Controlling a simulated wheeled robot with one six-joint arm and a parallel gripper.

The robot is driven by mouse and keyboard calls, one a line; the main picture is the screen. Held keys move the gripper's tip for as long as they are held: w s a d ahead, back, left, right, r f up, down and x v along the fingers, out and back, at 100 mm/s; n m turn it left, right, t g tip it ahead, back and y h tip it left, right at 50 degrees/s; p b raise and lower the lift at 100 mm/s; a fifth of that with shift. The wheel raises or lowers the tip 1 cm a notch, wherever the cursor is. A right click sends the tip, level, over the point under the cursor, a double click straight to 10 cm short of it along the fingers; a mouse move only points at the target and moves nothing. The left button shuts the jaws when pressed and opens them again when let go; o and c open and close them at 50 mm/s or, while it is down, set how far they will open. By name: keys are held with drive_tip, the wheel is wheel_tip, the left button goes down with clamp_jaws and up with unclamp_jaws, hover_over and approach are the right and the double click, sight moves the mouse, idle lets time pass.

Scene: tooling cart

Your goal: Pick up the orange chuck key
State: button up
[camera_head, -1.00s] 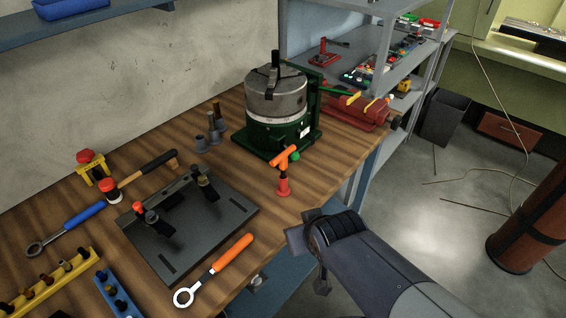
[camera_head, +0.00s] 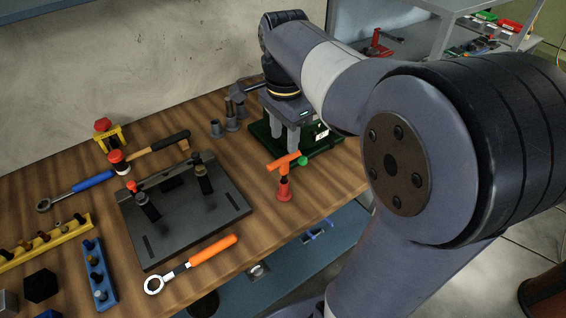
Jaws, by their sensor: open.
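The orange chuck key (camera_head: 288,161) has a T-shaped handle and stands upright in a small red holder (camera_head: 284,190) near the bench's front edge. My gripper (camera_head: 285,138) points down just behind and above the key in the picture. Its two grey fingers are apart, with nothing visible between them, and it does not appear to touch the key. The depth gap between them is hard to judge. The key's lower shaft is hidden in the holder.
The green-based chuck (camera_head: 320,146) stands behind, mostly hidden by my arm. A dark fixture plate (camera_head: 225,208) and an orange-handled wrench (camera_head: 212,250) lie left of the key. Grey cylinders (camera_head: 231,122) stand behind. Bare wood lies around the holder.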

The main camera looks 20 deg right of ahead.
sight(284, 167)
wheel_tip(284, 167, down, 5)
drive_tip(key=shift+r, duration=0.2)
drive_tip(key=shift+w+f, duration=0.2)
drive_tip(key=shift+f, duration=2.8)
drive_tip(key=shift+c, duration=0.3)
clamp_jaws()
